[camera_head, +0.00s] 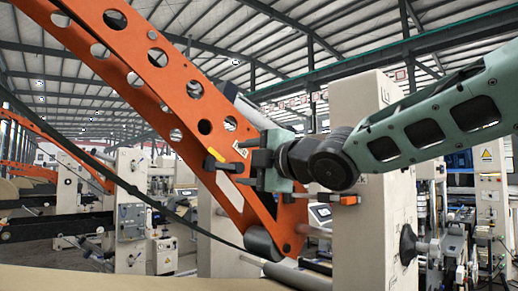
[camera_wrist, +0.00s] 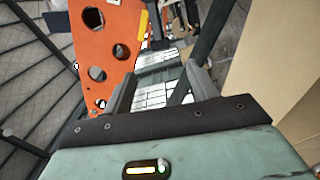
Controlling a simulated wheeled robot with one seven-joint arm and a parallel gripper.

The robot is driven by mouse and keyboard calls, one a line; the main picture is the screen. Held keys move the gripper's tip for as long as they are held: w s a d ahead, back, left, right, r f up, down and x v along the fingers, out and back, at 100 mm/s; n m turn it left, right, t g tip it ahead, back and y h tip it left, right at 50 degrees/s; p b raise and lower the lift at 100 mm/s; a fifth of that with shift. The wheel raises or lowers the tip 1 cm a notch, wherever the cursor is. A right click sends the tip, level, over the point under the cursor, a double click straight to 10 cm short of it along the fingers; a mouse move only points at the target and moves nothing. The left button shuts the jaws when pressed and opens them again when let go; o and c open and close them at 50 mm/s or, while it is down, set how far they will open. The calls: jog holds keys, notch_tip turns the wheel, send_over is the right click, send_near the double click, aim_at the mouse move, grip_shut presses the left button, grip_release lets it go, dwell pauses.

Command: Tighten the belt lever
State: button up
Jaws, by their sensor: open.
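My gripper (camera_head: 246,162) is open and empty in front of the lower part of a perforated orange arm. In the wrist view its two fingers (camera_wrist: 161,72) stand apart with nothing between them. A small yellow handle (camera_head: 216,155), which may be the belt lever, sits on the orange arm just left of the fingertips. A yellow strip (camera_wrist: 143,24) on the orange plate, beyond the fingers, shows in the wrist view. A dark belt (camera_head: 150,203) runs slantwise from upper left to a roller low in the head view. I cannot tell whether the gripper touches the handle.
The orange arm (camera_head: 125,50) slants across the head view; its holed plate (camera_wrist: 105,50) is left of the fingers in the wrist view. A white post (camera_head: 365,245) with an orange clamp (camera_head: 348,199) stands close behind my arm. A grey roller (camera_head: 263,244) is below.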

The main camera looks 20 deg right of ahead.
jog(key=shift+p+v, duration=1.65)
jog(key=shift+p, duration=3.1)
